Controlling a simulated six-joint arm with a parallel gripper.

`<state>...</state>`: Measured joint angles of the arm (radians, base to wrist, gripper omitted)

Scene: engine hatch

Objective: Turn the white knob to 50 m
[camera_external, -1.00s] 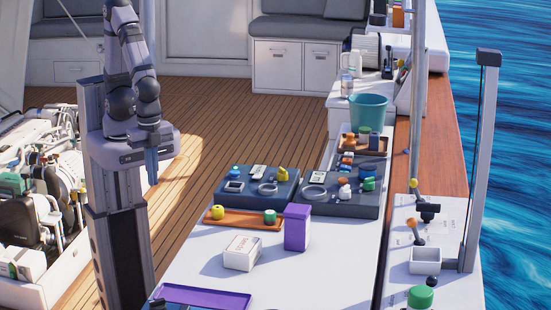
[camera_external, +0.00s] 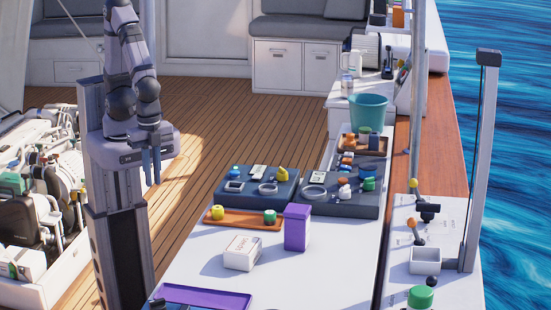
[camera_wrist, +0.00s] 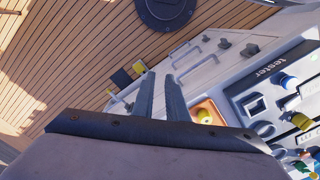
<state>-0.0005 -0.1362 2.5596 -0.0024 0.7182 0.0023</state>
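The white knob (camera_external: 344,192) sits on the right dark panel (camera_external: 326,208), among orange and green knobs. Its pointer and scale marks are too small to read. My gripper (camera_external: 152,177) hangs in the air at the left, well away from the panels, with its fingers pointing down. In the wrist view its two fingers (camera_wrist: 160,77) stand apart with nothing between them. I cannot pick out the white knob in that view.
The left dark panel (camera_external: 238,200) has blue and yellow knobs. An orange tray (camera_external: 233,223), purple box (camera_external: 297,228), white box (camera_external: 242,253) and purple tray (camera_external: 205,297) share the white table. A teal bucket (camera_external: 368,113) stands behind. The table's front middle is clear.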

